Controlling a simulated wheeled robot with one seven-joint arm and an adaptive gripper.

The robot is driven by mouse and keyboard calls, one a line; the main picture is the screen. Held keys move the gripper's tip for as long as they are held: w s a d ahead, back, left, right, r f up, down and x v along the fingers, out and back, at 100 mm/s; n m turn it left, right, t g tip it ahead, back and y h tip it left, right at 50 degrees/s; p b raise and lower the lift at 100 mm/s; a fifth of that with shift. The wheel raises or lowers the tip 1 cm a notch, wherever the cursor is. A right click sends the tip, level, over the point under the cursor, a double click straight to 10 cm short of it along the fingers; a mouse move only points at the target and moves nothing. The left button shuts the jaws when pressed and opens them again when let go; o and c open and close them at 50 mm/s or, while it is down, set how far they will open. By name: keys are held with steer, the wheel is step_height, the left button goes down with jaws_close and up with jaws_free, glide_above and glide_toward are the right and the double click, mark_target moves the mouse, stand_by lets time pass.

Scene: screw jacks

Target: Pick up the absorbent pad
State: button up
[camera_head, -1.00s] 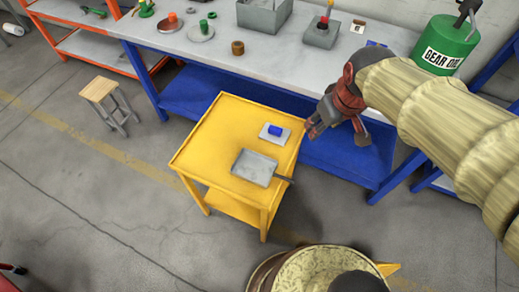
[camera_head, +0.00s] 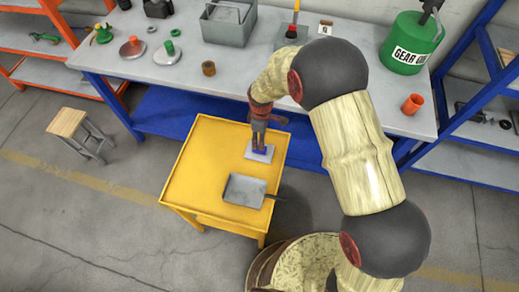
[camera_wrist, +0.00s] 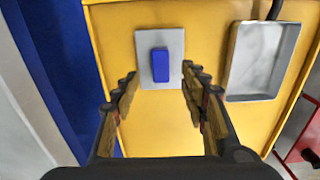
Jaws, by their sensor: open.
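A flat light-grey square (camera_head: 266,157) lies on the yellow cart (camera_head: 196,175); in the wrist view (camera_wrist: 143,58) a blue block (camera_wrist: 160,65) sits on its middle. The square looks like the absorbent pad, but I cannot tell for sure whether the name means it or the block. My gripper (camera_head: 259,145) points down over them, its fingers hiding part of the block in the head view. In the wrist view my gripper (camera_wrist: 160,82) is open, with one finger on each side of the block and nothing held.
A grey shallow tray (camera_head: 245,190) with a dark handle lies beside the square on the cart; it also shows in the wrist view (camera_wrist: 262,60). The workbench (camera_head: 180,75) behind holds tools, a brown ring (camera_head: 208,69) and a green oil can (camera_head: 408,45). A stool (camera_head: 68,122) stands left.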

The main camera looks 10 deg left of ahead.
steer(key=f, duration=0.2)
steer(key=f+b, duration=0.1)
steer(key=f, duration=0.2)
steer(key=f+b, duration=0.1)
steer(key=f, duration=0.2)
steer(key=shift+a+f, duration=0.1)
steer(key=shift+a, duration=0.2)
steer(key=shift+c, duration=1.4)
steer(key=c, duration=0.7)
jaws_close()
